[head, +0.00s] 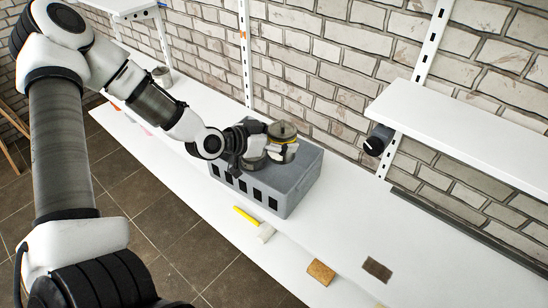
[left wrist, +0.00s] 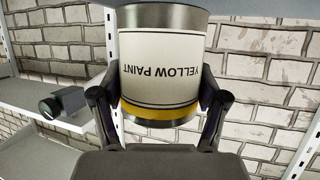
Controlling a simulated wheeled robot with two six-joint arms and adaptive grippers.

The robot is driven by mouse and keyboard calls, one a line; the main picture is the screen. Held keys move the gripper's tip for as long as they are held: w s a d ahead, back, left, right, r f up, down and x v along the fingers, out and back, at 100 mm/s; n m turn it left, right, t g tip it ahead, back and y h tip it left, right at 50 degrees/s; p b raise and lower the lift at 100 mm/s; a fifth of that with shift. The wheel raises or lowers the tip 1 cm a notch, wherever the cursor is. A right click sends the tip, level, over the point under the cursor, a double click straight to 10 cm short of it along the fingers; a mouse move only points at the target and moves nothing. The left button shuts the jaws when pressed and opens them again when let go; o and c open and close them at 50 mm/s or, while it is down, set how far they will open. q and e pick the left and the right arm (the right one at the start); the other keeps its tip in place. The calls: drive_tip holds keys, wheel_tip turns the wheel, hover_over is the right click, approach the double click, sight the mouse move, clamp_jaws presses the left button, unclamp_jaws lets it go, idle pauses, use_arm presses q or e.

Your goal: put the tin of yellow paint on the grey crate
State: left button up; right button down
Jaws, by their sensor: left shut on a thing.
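The tin of yellow paint (head: 284,131) is a metal tin with a yellow band, at the crate's far part in the head view. In the left wrist view its white label (left wrist: 162,68) reads YELLOW PAINT, upside down in the picture. My left gripper (head: 278,149) is shut on the tin, one finger on each side. The grey crate (head: 293,188) stands on the white bench, with dark openings along its front. The tin shows over the crate's top; I cannot tell whether it touches. My right gripper is not in view.
Another tin (head: 162,77) stands far left.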

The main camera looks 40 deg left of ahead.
sight(281, 156)
use_arm(q)
wheel_tip(281, 156, down, 6)
drive_tip(key=shift+f+b, duration=0.1)
drive_tip(key=shift+b, duration=0.25)
drive_tip(key=shift+w, duration=0.1)
drive_tip(key=shift+d, duration=0.1)
drive_tip(key=shift+f, duration=0.1)
drive_tip(key=shift+f+b, duration=0.45)
drive_tip(key=shift+b, duration=0.05)
drive_tip(key=o, duration=1.5)
drive_tip(key=shift+r, duration=0.1)
